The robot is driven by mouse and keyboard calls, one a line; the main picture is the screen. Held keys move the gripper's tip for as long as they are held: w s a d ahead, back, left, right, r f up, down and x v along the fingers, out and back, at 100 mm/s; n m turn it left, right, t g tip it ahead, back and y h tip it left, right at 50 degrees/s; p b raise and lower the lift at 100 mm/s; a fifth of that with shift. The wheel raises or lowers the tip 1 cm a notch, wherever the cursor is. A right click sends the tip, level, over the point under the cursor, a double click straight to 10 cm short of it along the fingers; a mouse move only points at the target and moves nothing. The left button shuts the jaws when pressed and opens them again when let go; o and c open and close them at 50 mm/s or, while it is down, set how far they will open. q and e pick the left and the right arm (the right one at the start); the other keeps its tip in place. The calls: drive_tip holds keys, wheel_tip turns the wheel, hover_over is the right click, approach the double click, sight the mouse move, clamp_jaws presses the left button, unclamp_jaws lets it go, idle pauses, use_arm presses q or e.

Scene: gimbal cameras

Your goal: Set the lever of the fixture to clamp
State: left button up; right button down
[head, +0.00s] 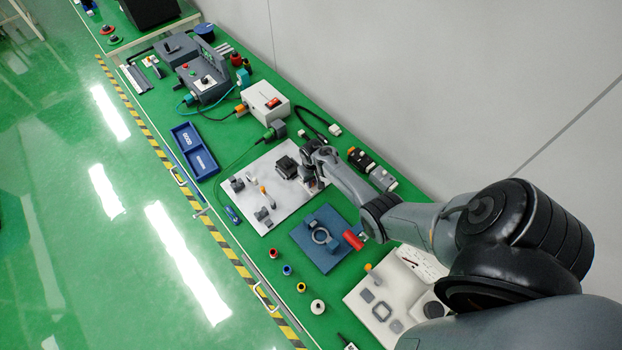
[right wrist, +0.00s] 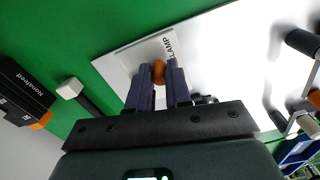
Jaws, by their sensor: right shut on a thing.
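My right gripper (head: 312,182) is over the right part of a white board (head: 283,215). In the right wrist view its two dark fingers (right wrist: 158,75) are shut on an orange lever knob (right wrist: 159,69). A white label plate (right wrist: 122,58) lies under the fingers, with letters reading "LAMP" showing beside the right finger; the first letter is hidden. The lever's shaft and base are mostly hidden by the fingers, so its angle cannot be told. In the head view my wrist hides this lever. My left gripper is not in view.
The board also bears a black block (head: 286,166) and a small orange-handled part (head: 263,190). A blue fixture with a ring (head: 321,236) and a red handle (head: 352,240) stands nearby. Black devices (head: 371,168) lie behind my wrist. A blue tray (head: 195,151) is farther left.

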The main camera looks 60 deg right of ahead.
drive_tip(key=shift+s+r+n+p, duration=0.2)
drive_tip(key=shift+s+n+p, duration=0.1)
drive_tip(key=shift+n, duration=0.3)
drive_tip(key=shift+f+n, duration=0.2)
drive_tip(key=shift+n, duration=0.1)
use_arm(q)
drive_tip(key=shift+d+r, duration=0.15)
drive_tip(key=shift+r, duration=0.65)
use_arm(e)
drive_tip(key=c, duration=1.1)
unclamp_jaws()
drive_tip(key=shift+o, duration=0.2)
